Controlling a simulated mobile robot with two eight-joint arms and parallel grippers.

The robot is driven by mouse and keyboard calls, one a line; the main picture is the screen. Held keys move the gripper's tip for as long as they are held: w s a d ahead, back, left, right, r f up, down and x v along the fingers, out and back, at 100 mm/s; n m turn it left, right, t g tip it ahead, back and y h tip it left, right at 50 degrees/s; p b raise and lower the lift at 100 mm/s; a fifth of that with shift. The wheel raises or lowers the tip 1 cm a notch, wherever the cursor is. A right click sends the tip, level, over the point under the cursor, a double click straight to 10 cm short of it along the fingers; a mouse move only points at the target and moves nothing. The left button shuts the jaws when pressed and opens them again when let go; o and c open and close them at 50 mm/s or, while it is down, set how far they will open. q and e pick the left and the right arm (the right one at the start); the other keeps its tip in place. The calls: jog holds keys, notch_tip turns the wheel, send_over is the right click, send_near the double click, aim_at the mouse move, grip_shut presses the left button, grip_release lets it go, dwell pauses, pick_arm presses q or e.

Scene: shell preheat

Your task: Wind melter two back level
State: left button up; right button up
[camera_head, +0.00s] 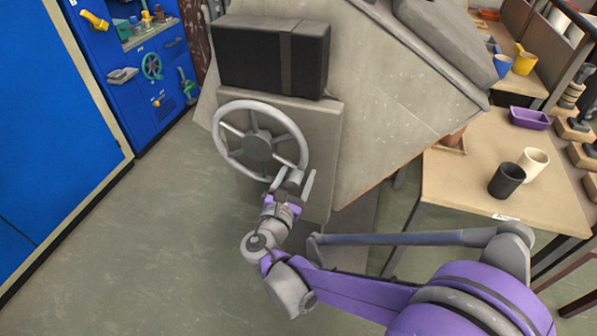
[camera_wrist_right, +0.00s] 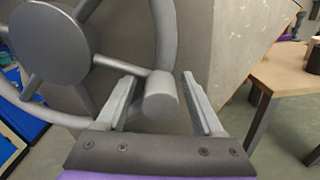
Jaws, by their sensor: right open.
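A grey spoked handwheel (camera_head: 257,146) is mounted on the front of a grey housing panel (camera_head: 322,140). Behind it a large pale grey body (camera_head: 385,110) sits with its edges slanted. My right gripper (camera_head: 295,176) is at the lower right of the wheel's rim. In the right wrist view the wheel's hub (camera_wrist_right: 48,42) is at upper left, and a stubby grey round handle (camera_wrist_right: 161,96) lies between the two open fingers. A gap shows on the right side of the handle; contact on its left is unclear. My left gripper is out of view.
A black box (camera_head: 268,57) sits above the wheel. A wooden table (camera_head: 475,185) at right holds a black cup (camera_head: 506,181), a cream cup (camera_head: 534,162) and a purple tray (camera_head: 529,118). A blue cabinet (camera_head: 50,130) stands left. Floor between cabinet and wheel is clear.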

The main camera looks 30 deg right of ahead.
jog(key=shift+w+d, duration=0.25)
jog(key=shift+d, duration=0.05)
jog(key=shift+c, duration=0.3)
jog(key=c, duration=1)
grip_shut()
jog(key=shift+s+f, duration=0.1)
jog(key=shift+f, duration=0.05)
